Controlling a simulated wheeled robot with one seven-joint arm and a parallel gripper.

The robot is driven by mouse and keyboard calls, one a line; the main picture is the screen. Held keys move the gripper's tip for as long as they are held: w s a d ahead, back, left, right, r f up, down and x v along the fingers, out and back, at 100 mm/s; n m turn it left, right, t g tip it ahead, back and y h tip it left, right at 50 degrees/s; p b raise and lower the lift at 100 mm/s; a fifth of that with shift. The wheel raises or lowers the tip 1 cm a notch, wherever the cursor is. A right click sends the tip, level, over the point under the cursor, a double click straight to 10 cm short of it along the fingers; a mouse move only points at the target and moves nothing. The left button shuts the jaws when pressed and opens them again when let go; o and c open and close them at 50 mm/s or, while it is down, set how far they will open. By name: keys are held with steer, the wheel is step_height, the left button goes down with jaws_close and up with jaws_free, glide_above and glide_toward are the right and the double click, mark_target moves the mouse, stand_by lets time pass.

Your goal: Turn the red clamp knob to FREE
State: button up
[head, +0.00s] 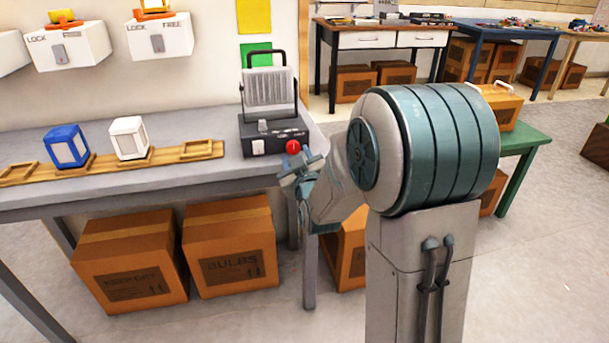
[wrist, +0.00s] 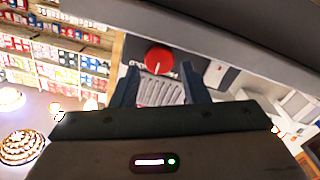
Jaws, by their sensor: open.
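The red knob (head: 293,147) sits on the right end of a black and grey unit (head: 258,144) at the right end of the workbench. A silver ribbed lamp-like body (head: 268,88) with a black handle stands on the unit. My gripper (head: 299,166) is just in front of the knob. In the wrist view, the round red knob (wrist: 158,59) lies between my two dark fingertips (wrist: 160,73), with gaps on both sides. The fingers are open and hold nothing. Lettering near the knob is too small to read, so its setting cannot be told.
Wall boxes marked LOCK and FREE (head: 160,40) hang behind. Cardboard boxes (head: 230,245) stand below. A green table (head: 525,140) stands right of my arm.

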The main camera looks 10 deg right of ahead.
mark_target(295, 147)
steer(key=s+b, duration=0.5)
steer(key=s, duration=0.4)
steer(key=shift+s+b, duration=0.3)
steer(key=shift+s, duration=0.1)
steer(key=shift+o, duration=1.4)
steer(key=w+m, duration=0.3)
steer(key=w, duration=0.1)
steer(key=w+m+p, duration=0.1)
steer(key=w+m, duration=0.2)
steer(key=w, duration=0.2)
steer(key=w+m+p, duration=0.1)
steer(key=w+m, duration=0.2)
steer(key=w, duration=0.1)
steer(key=shift+w+d+r, duration=0.15)
steer(key=shift+w+r, duration=0.05)
